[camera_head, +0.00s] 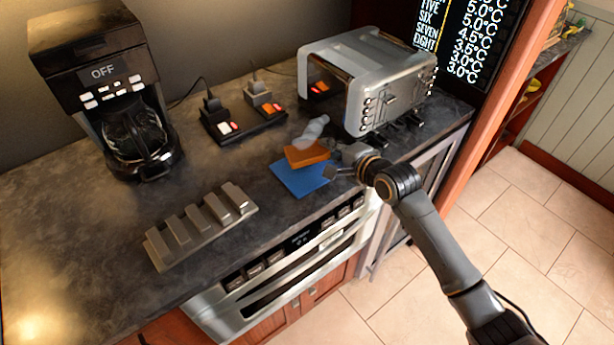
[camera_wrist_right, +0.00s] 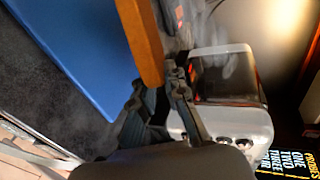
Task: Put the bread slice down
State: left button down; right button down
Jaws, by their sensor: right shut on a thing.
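The bread slice (camera_head: 307,153) is a flat orange-brown piece at the back edge of the blue board (camera_head: 300,181) in the head view. My right gripper (camera_head: 333,163) is shut on its right side. In the right wrist view, the bread slice (camera_wrist_right: 141,42) shows as a narrow brown edge at the fingertips of my right gripper (camera_wrist_right: 158,84), with the blue board (camera_wrist_right: 85,50) beside and beyond it. I cannot tell whether the slice touches the board. My left gripper is out of view.
A silver toaster (camera_head: 385,75) stands behind my right gripper. A clear grey object (camera_head: 313,129) lies just behind the bread. The counter's front edge is close.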

jog(key=shift+f, duration=0.95)
jog(key=c, duration=1.5)
grip_release()
jog(key=shift+c, duration=0.2)
jog(key=p+v, duration=0.6)
jog(key=v, duration=0.1)
jog(key=shift+s+r, duration=0.1)
jog(key=shift+r, duration=0.1)
jog(key=shift+s+d+p, duration=0.25)
jog(key=shift+s+p, duration=0.1)
jog(key=shift+p, duration=0.05)
